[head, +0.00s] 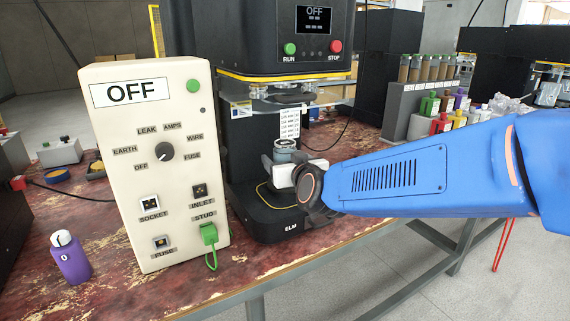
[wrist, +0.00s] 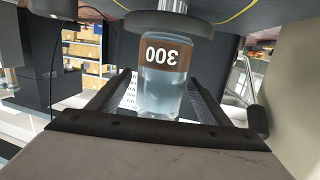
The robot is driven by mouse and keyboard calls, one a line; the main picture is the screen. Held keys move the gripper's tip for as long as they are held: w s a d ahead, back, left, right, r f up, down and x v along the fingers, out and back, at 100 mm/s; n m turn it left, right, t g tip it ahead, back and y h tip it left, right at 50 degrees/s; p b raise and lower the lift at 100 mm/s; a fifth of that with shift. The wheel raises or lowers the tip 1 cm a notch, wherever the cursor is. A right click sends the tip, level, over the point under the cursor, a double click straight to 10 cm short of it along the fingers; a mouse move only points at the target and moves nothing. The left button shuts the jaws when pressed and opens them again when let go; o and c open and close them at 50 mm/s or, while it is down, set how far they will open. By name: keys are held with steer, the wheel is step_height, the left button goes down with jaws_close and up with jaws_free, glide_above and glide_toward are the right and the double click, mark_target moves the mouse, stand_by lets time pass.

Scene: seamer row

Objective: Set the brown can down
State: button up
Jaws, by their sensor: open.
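The brown can (wrist: 162,82) is a clear can with a brown band marked 300. It appears upside down in the wrist view, with its banded end against a round grey disc (wrist: 168,22). In the head view the can (head: 285,148) is upright on the black seamer (head: 290,205), partly hidden by my gripper (head: 286,170). In the wrist view my gripper (wrist: 157,82) is open, with one finger on each side of the can and a narrow gap visible at the left.
The seamer's upper head (head: 285,95) overhangs the can, and its display reads OFF. A cream test box (head: 155,165), also reading OFF, stands close at the left. A purple bottle (head: 70,258) is at the front left. Racked jars and colored bottles (head: 440,115) stand at the right.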

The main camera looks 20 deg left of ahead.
steer(key=x, duration=0.3)
steer(key=shift+w+a, duration=0.1)
steer(key=shift+w, duration=0.05)
steer(key=shift+c, duration=0.6)
steer(key=c, duration=1.4)
steer(key=shift+o, duration=0.2)
steer(key=shift+r, duration=0.15)
